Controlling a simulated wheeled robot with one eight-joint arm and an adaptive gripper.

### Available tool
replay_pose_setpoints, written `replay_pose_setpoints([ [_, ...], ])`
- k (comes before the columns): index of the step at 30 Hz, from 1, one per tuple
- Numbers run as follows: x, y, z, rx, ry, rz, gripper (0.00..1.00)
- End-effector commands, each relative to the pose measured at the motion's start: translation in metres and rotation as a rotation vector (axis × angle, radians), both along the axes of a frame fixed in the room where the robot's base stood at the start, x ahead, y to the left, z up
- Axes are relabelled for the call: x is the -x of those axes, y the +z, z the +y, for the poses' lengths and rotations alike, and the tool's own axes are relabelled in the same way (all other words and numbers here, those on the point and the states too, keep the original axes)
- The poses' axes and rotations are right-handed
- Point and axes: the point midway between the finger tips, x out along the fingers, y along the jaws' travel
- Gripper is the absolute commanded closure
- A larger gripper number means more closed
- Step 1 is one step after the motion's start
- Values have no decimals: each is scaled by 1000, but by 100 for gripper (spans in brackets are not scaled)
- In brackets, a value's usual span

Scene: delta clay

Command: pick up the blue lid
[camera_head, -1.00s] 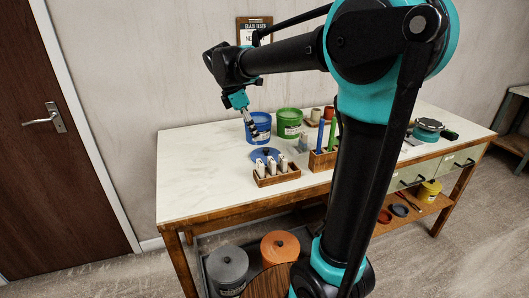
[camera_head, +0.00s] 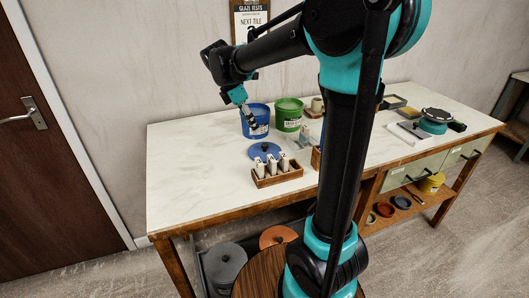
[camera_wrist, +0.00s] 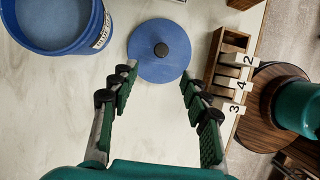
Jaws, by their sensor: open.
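The blue lid (camera_head: 262,150) is a flat round disc with a dark knob in its middle. It lies on the pale worktop, in front of the open blue bucket (camera_head: 256,122). In the wrist view the lid (camera_wrist: 150,62) is at the top centre, ahead of my gripper (camera_wrist: 158,78), with the bucket (camera_wrist: 50,22) to its left. My gripper is open and empty, its fingers apart on either side of the near part of the lid. In the head view my gripper (camera_head: 250,124) hangs in front of the blue bucket, above the worktop.
A wooden rack (camera_head: 277,174) with numbered white tiles stands close to the lid; in the wrist view the rack (camera_wrist: 222,80) is just right of it. A green bucket (camera_head: 289,113) stands behind. The worktop left of the lid (camera_head: 195,165) is clear.

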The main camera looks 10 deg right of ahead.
Motion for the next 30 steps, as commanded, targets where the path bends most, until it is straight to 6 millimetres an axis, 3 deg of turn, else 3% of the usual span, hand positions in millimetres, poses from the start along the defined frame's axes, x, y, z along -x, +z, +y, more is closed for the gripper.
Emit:
replay_pose_setpoints([
  [7, -3, -41, -17, 0, -1, 0, 53],
  [16, -5, -61, -25, 0, 0, 0, 53],
  [24, -7, -95, -40, 0, 0, 0, 53],
  [30, -7, -102, -43, 0, 0, 0, 53],
])
